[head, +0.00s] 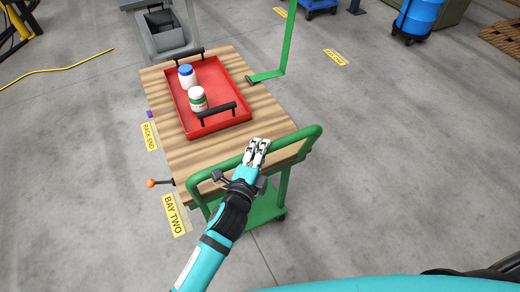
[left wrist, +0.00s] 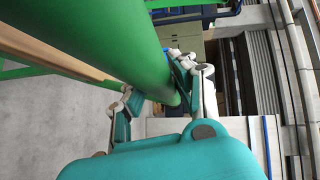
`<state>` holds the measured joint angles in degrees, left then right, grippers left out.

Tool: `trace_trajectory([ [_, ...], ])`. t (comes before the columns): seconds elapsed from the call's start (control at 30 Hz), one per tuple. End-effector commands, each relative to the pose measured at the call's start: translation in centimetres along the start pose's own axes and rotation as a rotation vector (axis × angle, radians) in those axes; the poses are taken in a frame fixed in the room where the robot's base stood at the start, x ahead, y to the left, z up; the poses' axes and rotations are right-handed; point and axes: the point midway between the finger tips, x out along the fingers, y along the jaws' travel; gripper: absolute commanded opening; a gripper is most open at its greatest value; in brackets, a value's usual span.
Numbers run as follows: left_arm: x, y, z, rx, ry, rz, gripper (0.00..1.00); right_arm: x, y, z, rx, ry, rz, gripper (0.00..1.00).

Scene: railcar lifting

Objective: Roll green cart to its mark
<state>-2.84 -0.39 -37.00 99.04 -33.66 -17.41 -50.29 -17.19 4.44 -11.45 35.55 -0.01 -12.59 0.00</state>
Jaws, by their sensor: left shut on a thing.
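The green cart (head: 268,207) has a wooden top (head: 195,155) and a green push handle (head: 305,135) at its near end. My left gripper (head: 257,150) is shut on the handle bar, near its middle. In the left wrist view the green bar (left wrist: 120,45) passes between the fingers (left wrist: 160,95). Yellow floor labels lie around: BAY TWO (head: 176,213) beside the cart's near left corner, RACK END (head: 150,136) along its left side, and one too small to read (head: 335,57) beyond its right side. My right gripper is not in view.
A red tray (head: 215,82) with black handles holds a blue-lidded white bottle (head: 187,77) and a white-and-green jar (head: 197,98) on the cart. A grey cart (head: 165,35) stands close behind. A blue barrel (head: 418,18) is at the far right. The floor to the right is clear.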

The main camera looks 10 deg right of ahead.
Motion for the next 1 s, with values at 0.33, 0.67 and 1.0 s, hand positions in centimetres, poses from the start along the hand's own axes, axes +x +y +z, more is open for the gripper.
trace_trajectory([
  [0.33,0.0,0.3,0.1,0.001,-0.003,0.007,0.49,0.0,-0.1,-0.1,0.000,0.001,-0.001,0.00],
  [0.67,-1.2,0.3,0.1,0.000,-0.002,0.005,0.49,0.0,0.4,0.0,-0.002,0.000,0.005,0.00],
  [1.0,-8.2,0.3,0.1,0.000,-0.002,0.008,0.49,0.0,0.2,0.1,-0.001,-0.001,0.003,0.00],
])
